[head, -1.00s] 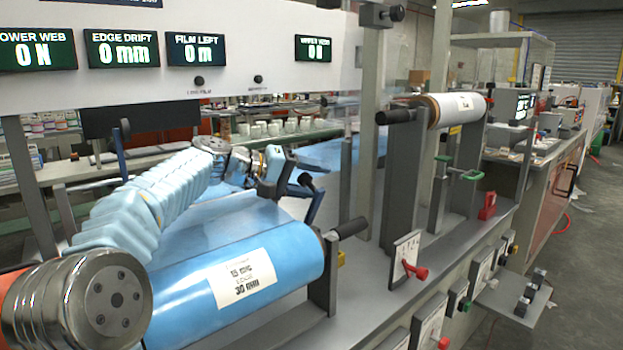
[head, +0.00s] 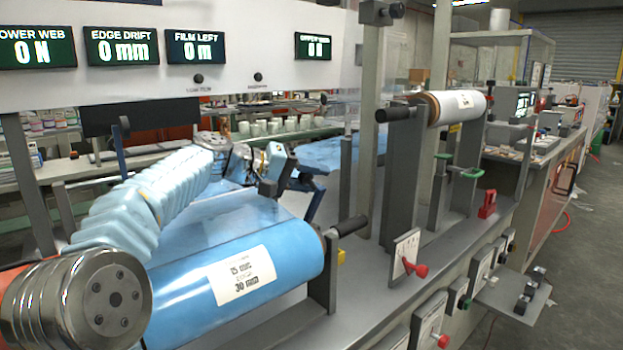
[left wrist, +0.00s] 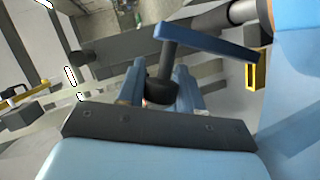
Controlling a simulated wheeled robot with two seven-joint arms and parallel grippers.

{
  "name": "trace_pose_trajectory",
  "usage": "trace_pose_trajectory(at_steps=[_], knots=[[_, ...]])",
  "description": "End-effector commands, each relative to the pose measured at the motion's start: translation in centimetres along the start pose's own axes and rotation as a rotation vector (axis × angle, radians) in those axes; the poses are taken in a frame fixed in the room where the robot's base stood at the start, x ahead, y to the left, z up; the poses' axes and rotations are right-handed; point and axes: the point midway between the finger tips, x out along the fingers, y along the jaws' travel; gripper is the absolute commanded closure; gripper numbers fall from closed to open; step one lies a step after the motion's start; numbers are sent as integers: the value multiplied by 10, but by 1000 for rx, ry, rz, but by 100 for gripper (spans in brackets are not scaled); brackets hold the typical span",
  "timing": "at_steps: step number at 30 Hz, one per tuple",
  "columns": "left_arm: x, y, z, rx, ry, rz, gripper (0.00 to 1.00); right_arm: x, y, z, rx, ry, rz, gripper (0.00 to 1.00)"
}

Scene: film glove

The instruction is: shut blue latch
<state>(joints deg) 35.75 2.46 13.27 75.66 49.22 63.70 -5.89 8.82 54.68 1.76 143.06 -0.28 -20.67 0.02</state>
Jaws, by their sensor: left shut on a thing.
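The blue latch (head: 314,207) stands at the far right end of the blue film roll, a slim blue lever with a dark knob. In the left wrist view the blue lever (left wrist: 205,42) slants across the top, and its dark knob (left wrist: 160,90) sits between my fingers. My left gripper (head: 300,181) reaches over the film from the left and is shut on the knob. The fingertips also show in the left wrist view (left wrist: 160,84). The latch's base is partly hidden by the film and gripper. My right gripper is out of view.
A grey post (head: 368,130) and a white roll (head: 455,107) stand to the right. A green-handled lever (head: 463,172) and red knobs are farther right.

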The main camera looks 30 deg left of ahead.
Motion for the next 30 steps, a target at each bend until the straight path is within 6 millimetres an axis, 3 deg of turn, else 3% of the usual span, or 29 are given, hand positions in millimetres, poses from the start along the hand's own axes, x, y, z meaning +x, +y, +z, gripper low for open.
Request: trace_pose_trajectory(at_steps=[8, 30], knots=[[6, 3, 14, 138, 23, -59, 100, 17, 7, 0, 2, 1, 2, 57], [31, 1, 69, 744, 130, -337, 100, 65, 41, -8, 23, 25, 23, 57]])
